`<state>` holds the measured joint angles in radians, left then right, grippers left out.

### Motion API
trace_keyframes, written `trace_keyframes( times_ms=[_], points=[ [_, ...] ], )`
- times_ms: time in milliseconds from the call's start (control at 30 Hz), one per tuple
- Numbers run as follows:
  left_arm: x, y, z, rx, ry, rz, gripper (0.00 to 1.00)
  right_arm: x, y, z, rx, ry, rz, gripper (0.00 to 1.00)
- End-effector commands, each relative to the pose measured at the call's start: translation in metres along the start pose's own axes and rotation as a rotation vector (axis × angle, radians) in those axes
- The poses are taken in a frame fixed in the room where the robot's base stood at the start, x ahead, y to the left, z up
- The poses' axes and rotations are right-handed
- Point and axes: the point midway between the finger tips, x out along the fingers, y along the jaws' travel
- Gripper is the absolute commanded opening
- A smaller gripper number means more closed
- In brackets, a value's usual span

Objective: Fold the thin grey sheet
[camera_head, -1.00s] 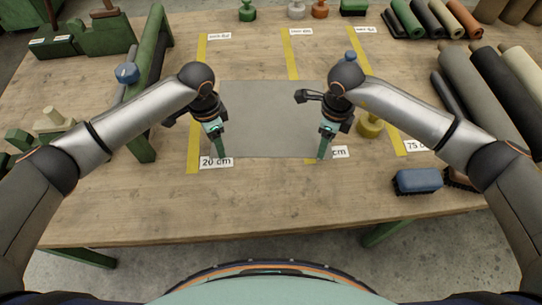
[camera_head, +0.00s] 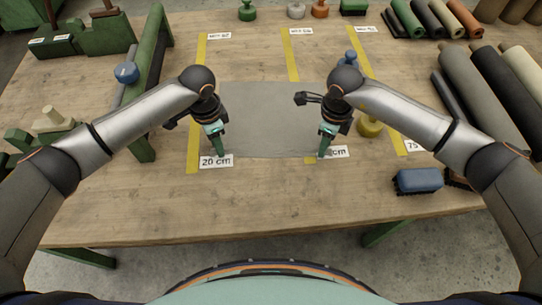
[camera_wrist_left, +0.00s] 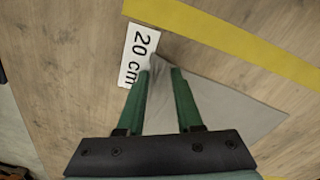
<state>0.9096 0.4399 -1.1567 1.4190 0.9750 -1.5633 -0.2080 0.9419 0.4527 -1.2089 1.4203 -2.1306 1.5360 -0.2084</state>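The thin grey sheet (camera_head: 268,118) lies on the wooden table between my two arms, looking mostly flat and unfolded. My left gripper (camera_head: 222,154) points down at its near left corner. In the left wrist view my left gripper (camera_wrist_left: 161,72) has its green fingers apart, with a corner part of the sheet (camera_wrist_left: 225,105) between and beside them. The corner there looks slightly creased; contact is unclear. My right gripper (camera_head: 323,155) points down at the near right corner. Its fingers are too small to tell open from shut. My wrists hide parts of both side edges.
Yellow strips (camera_head: 193,140) with labels, one reading 20 cm (camera_head: 216,161), mark the table. The table's front strip is clear.

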Motion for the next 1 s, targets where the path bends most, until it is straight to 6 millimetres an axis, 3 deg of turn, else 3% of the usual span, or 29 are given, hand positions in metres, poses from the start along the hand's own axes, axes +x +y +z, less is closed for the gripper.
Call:
trace_keyframes(
  times_ms=[567, 1000],
  points=[
    [0.0012, 0.0003, 0.0009, 0.000, -0.003, 0.001, 0.00, 0.0010, 0.0001, -0.0009, 0.001, 0.003, 0.001, 0.00],
    [0.0014, 0.0000, 0.0014, -0.001, -0.004, 0.001, 0.00, 0.0012, -0.0003, -0.0014, 0.001, 0.004, 0.000, 0.00]
  ],
)
